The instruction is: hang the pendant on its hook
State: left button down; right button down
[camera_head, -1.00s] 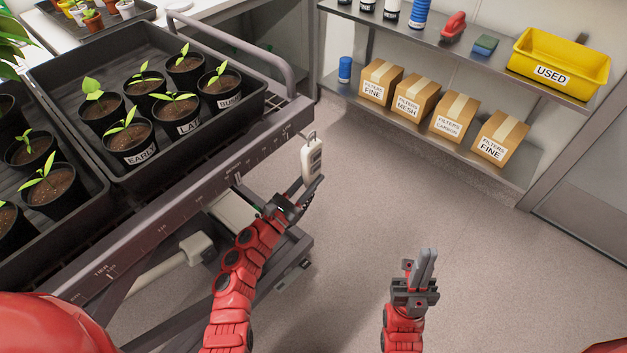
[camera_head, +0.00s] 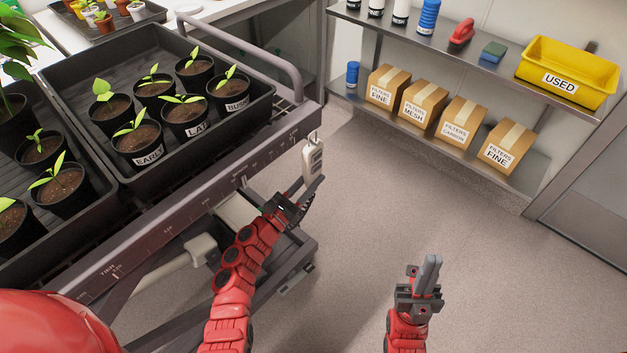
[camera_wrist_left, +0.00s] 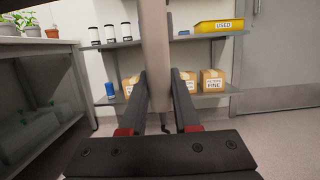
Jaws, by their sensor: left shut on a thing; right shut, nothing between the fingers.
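The pendant (camera_head: 313,160), a pale grey handset with a loop at its top, is upright near the corner of the dark trolley's rail. My left gripper (camera_head: 312,190) is shut on the lower part of the pendant. In the left wrist view the pendant (camera_wrist_left: 155,55) stands between the two fingers and a short dark stub shows below it. The hook cannot be made out clearly; the pendant's top loop is close to the rail's end. My right gripper (camera_head: 431,272) is shut and empty over the open floor.
The trolley rail (camera_head: 215,198) runs beside my left arm, below a black tray (camera_head: 100,165) of potted seedlings. A wall shelf (camera_head: 480,62) holds bottles and a yellow bin (camera_head: 566,72), with filter boxes (camera_head: 459,123) below. The floor between is clear.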

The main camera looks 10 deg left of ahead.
pick_arm(q)
jog(key=shift+f, duration=0.2)
jog(key=shift+f+b, duration=0.8)
jog(key=shift+f, duration=0.15)
jog(key=shift+c, duration=1.6)
grip_release()
jog(key=p+v, duration=0.2)
jog(key=v, duration=0.8)
